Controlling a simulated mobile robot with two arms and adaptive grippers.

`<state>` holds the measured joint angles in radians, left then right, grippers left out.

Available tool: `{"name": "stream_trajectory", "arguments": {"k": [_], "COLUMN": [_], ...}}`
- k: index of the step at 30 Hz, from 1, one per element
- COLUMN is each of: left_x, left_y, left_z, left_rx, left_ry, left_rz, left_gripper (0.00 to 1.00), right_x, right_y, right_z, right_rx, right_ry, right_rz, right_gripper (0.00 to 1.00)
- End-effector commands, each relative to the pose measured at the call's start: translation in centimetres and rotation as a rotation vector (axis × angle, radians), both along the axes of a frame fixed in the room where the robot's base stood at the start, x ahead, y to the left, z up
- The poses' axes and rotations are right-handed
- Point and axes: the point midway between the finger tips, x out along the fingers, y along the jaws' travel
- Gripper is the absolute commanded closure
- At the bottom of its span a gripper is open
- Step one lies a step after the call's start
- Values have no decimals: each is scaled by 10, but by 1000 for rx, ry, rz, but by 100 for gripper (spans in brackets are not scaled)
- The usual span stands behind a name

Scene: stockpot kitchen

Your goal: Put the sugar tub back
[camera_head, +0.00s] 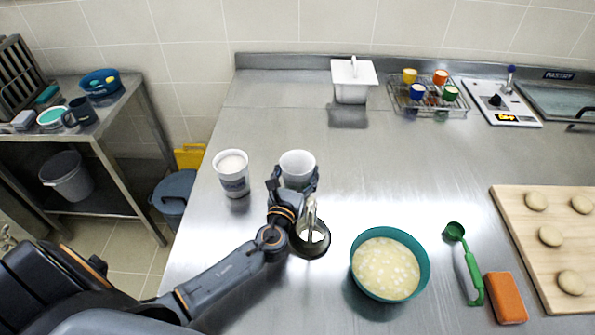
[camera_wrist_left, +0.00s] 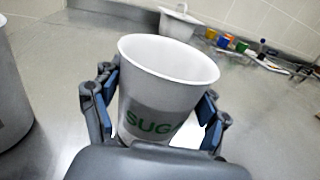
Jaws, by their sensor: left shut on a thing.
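The sugar tub (camera_head: 298,164) is a white tapered cup with a grey band. The green letters "SUG" show on the tub in the left wrist view (camera_wrist_left: 165,85). It looks empty from its open top and stands upright. My left gripper (camera_head: 293,182) is shut around its sides; whether the tub touches the counter is hard to tell. A second white tub (camera_head: 232,170) with pale contents and dark lettering stands to its left, and its edge also shows in the left wrist view (camera_wrist_left: 12,95). My right gripper is not seen.
A metal-handled item on a dark round base (camera_head: 312,238) is close beside my left wrist. A teal bowl of pale mixture (camera_head: 418,274), a green scoop (camera_head: 469,262) and an orange block (camera_head: 506,298) lie to the right. A white lidded container (camera_head: 352,90) stands behind. The counter's middle is clear.

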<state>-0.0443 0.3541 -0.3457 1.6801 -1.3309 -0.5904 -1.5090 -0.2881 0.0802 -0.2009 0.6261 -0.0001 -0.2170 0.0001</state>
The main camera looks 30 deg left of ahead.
Motion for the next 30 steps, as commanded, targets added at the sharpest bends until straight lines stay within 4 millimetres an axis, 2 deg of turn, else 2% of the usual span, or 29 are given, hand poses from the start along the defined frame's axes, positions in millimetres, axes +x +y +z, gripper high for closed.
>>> {"name": "stream_trajectory", "arguments": {"k": [4, 5, 8, 21, 26, 30], "left_x": [0, 0, 0, 0, -23, -54], "left_y": [0, 0, 0, 0, -6, -13], "left_z": [-3, -4, -3, 3, -2, -3], "left_rx": [0, 0, 0, 0, -2, 0], "left_ry": [-1, 0, 0, 0, 3, 2], "left_rz": [0, 0, 0, 0, -2, -2], "left_gripper": [64, 24, 3, 3, 3, 3], "right_x": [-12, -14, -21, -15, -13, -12], "right_y": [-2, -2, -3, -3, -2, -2], "right_z": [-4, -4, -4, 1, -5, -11], "right_rx": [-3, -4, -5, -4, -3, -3], "right_ry": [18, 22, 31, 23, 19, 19], "right_rz": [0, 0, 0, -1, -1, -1], "right_gripper": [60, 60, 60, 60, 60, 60]}}
